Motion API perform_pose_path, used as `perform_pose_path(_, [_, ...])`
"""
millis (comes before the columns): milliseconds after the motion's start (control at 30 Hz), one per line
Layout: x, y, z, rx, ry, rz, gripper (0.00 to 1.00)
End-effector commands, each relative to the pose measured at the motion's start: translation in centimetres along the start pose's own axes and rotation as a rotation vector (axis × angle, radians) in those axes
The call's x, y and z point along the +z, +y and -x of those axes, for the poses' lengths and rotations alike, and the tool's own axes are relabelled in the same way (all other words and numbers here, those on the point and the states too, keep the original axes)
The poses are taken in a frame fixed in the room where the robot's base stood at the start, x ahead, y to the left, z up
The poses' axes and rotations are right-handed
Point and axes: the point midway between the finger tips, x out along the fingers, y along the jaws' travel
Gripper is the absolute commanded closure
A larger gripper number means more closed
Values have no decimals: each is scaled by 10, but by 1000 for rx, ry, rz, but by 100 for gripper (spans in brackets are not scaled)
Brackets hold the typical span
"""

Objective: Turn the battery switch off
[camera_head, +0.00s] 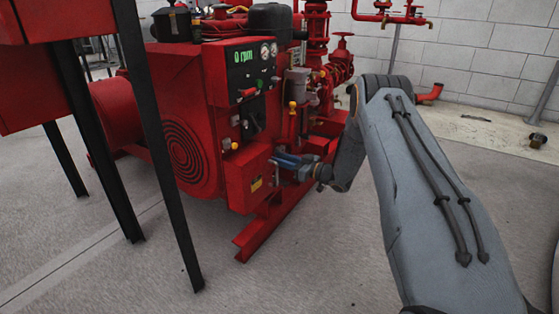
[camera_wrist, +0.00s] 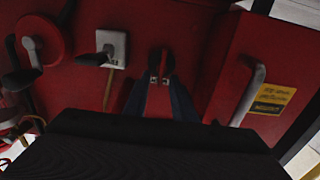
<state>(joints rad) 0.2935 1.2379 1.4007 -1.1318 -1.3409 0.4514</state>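My gripper (camera_head: 283,160) is low at the side of the red pumpset, close to a red box with a yellow label (camera_head: 256,184). In the wrist view its fingertips (camera_wrist: 160,80) are close together at a dark, upright lever (camera_wrist: 161,62) on the red panel. I cannot tell whether they touch or grip it. Left of it are a grey plate with a black knob (camera_wrist: 112,45) and a red round piece with a black lever (camera_wrist: 30,45). No readable name marks the battery switch, so I cannot tell for certain which control it is.
A control panel (camera_head: 252,62) showing "0 rpm" sits above my gripper. A grey handle (camera_wrist: 250,92) stands out from the red box right of the fingers, beside the yellow label. Black posts (camera_head: 160,150) stand at the left. The floor in front is clear.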

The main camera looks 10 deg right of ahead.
Motion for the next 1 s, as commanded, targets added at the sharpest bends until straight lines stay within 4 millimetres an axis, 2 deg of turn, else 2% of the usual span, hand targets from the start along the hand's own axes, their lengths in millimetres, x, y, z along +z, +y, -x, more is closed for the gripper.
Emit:
perform_pose_path(33, [0,0,0,0,0,0,81])
perform_pose_path(133, [0,0,0,0,0,0,98])
perform_pose_path(167, [0,0,0,0,0,0,100])
perform_pose_path(567, [0,1,0,0,0,-38,100])
perform_pose_path(767, [0,2,0,0,0,-146,100])
perform_pose_path(1000, [1,6,0,0,0,-355,100])
